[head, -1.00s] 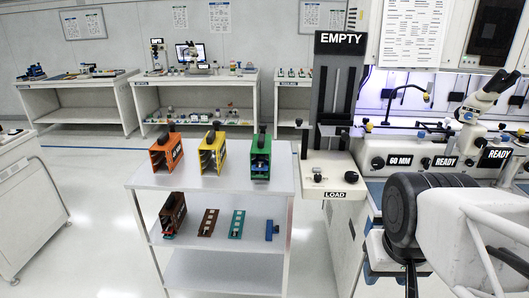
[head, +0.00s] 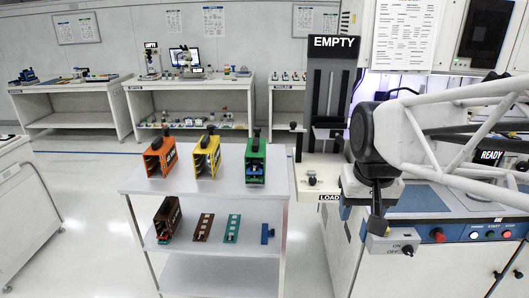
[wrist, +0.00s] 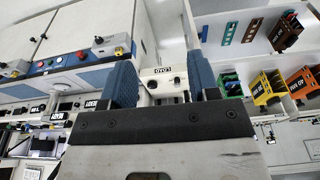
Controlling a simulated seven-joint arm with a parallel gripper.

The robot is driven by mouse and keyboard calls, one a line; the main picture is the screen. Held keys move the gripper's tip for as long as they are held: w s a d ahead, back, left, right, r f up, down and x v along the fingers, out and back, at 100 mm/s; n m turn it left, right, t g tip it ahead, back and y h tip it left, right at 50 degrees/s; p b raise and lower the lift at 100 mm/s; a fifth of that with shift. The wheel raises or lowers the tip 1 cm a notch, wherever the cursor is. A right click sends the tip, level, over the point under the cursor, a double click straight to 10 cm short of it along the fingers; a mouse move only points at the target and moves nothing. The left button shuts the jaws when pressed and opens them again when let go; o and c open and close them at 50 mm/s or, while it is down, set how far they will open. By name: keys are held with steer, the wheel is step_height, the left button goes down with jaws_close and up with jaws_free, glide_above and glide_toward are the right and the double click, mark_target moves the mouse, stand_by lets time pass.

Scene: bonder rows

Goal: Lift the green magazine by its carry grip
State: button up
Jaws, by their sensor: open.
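The green magazine (head: 255,163) stands upright at the right end of the top shelf of a white rack, with a dark carry grip (head: 256,140) on top. It also shows in the wrist view (wrist: 231,84), right of my fingers. My gripper (wrist: 162,75) is open and empty there, its two blue fingers well apart. In the head view my arm hangs over the machine front, to the right of the rack and apart from the magazine.
A yellow magazine (head: 207,159) and an orange magazine (head: 160,158) stand left of the green one. A lower shelf holds a dark brown magazine (head: 169,218) and flat strips. The load station (head: 320,180), marked EMPTY, stands right of the rack. A switch box (head: 393,245) is below my arm.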

steer(key=w+a+r, duration=0.2)
steer(key=w, duration=0.5)
steer(key=w+a+r, duration=0.2)
steer(key=w, duration=0.5)
steer(key=g, duration=0.2)
glide_above(256, 140)
step_height(256, 140, down, 6)
steer(key=shift+s+d, duration=0.1)
steer(key=shift+w+f, duration=0.15)
steer(key=shift+w, duration=0.1)
steer(key=shift+f, duration=0.1)
steer(key=shift+f, duration=1.2)
steer(key=shift+f, duration=0.1)
